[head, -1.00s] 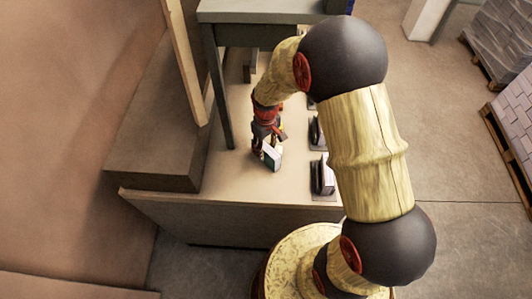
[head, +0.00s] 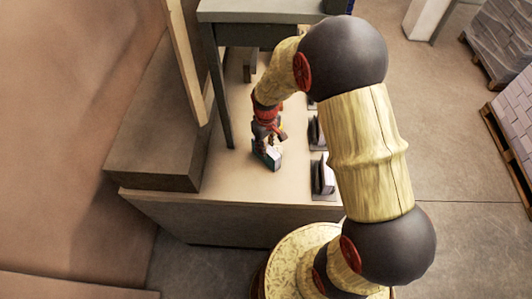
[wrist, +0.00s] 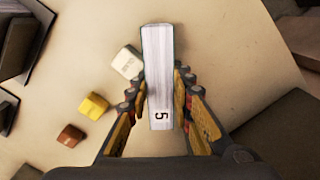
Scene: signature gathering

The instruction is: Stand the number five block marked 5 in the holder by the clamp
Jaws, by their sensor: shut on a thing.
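The number five block, a thick white book-like block with a dark cover edge and a black 5 (wrist: 159,100), stands between my fingers in the wrist view. My gripper (wrist: 160,105) is shut on it, one finger along each side. In the head view the block (head: 268,158) hangs under my gripper (head: 267,146), over or on the light tabletop; I cannot tell whether it touches. Dark holders stand along the right edge of the table, one nearer (head: 323,178) and one farther (head: 316,133). I cannot make out the clamp.
In the wrist view a cream block (wrist: 127,62), a yellow block (wrist: 94,106) and a brown block (wrist: 70,137) lie left of the fingers. A dark table leg (head: 219,95) rises left of my gripper. The front tabletop (head: 232,178) is clear.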

